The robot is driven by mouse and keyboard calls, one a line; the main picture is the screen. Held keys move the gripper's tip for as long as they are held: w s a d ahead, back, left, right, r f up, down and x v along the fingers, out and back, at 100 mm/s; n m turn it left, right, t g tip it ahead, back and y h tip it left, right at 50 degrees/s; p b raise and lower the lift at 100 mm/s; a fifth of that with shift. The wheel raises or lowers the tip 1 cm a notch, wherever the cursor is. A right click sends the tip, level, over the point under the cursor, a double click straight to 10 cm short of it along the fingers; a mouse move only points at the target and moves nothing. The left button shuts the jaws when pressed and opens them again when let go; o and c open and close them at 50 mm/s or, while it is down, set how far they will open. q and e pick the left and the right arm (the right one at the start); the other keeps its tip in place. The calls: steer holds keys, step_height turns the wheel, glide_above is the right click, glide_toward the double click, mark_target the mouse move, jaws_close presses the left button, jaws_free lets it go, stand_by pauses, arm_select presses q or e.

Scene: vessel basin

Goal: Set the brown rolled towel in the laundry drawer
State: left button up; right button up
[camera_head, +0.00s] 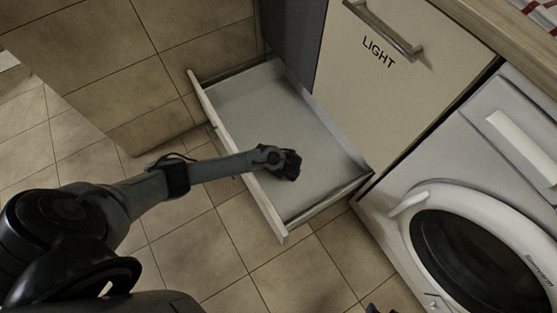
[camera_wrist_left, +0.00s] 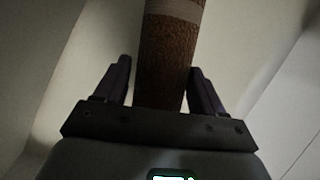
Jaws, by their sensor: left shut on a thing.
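The brown rolled towel (camera_wrist_left: 172,60) shows in the left wrist view as an upright textured roll with a paler band near the top of the picture. It runs between the two dark fingers of my left gripper (camera_wrist_left: 160,88), which is shut on it. In the head view my left gripper (camera_head: 290,168) is over the inside of the open laundry drawer (camera_head: 262,207), nearer its front panel. The towel is hidden there behind the gripper, and its height above the drawer floor cannot be told. Small dark purple tips at the bottom edge look like my right gripper (camera_head: 380,308).
The drawer floor (camera_head: 270,110) looks bare around the gripper. A cream cabinet door labelled LIGHT (camera_head: 370,90) with a metal handle stands right of the drawer. A white washing machine (camera_head: 420,210) is at the right, under a wooden countertop (camera_head: 470,20). Tiled floor lies in front.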

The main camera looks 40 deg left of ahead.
arm_select(q)
step_height(320, 180, down, 4)
steer(key=b, duration=0.2)
steer(key=shift+r+b, duration=0.15)
steer(key=shift+b, duration=0.2)
steer(key=shift+r, duration=0.1)
steer(key=o, duration=1.1)
